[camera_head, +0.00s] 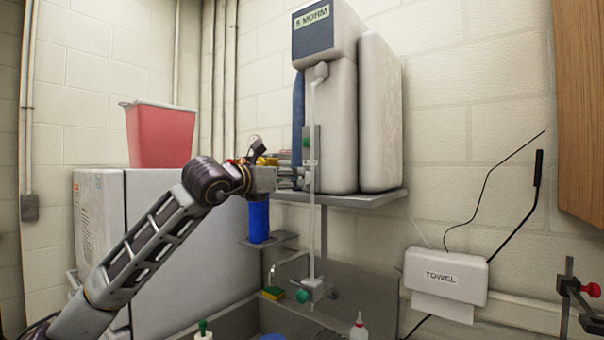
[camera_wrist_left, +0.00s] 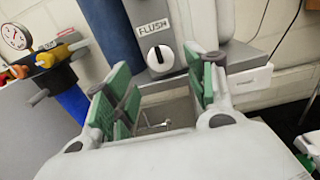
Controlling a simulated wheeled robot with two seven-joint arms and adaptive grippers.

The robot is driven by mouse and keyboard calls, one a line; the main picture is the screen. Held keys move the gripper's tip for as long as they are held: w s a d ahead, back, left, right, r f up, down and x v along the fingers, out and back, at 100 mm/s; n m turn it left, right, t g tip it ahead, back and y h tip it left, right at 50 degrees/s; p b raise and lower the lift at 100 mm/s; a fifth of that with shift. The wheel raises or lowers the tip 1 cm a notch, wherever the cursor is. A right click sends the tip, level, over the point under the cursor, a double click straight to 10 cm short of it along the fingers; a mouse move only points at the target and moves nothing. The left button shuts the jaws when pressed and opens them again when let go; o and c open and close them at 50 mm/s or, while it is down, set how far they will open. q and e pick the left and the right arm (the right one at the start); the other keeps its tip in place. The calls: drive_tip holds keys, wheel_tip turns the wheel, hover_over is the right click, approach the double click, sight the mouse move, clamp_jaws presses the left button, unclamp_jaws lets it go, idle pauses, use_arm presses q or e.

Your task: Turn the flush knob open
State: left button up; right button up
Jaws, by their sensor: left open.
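The flush knob (camera_wrist_left: 159,55) is a white round knob with a dark upright bar, on a grey panel under a FLUSH label (camera_wrist_left: 152,27) in the left wrist view. My left gripper (camera_wrist_left: 160,88) is open, its green-padded fingers apart on either side below the knob in that view. Nothing shows between the fingers, and no contact with the knob is visible. In the head view my left gripper (camera_head: 289,175) is beside the narrow panel on the front of the water unit (camera_head: 335,120). I cannot make out the knob there.
A blue filter (camera_head: 259,220) hangs near the gripper; a gauge (camera_wrist_left: 15,37) and yellow fitting (camera_wrist_left: 50,57) sit left. A grey shelf (camera_head: 365,199) carries the water unit. Below are a sink and a tap (camera_head: 272,272). A towel dispenser (camera_head: 445,279) hangs right.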

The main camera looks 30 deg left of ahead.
sight(303, 177)
use_arm(q)
drive_tip(key=w+p, duration=0.2)
drive_tip(key=w, duration=0.4)
drive_tip(key=shift+w+d+p, duration=0.25)
drive_tip(key=shift+p, duration=0.15)
drive_tip(key=shift+c, duration=0.3)
drive_tip(key=c, duration=0.9)
drive_tip(key=shift+c, duration=0.2)
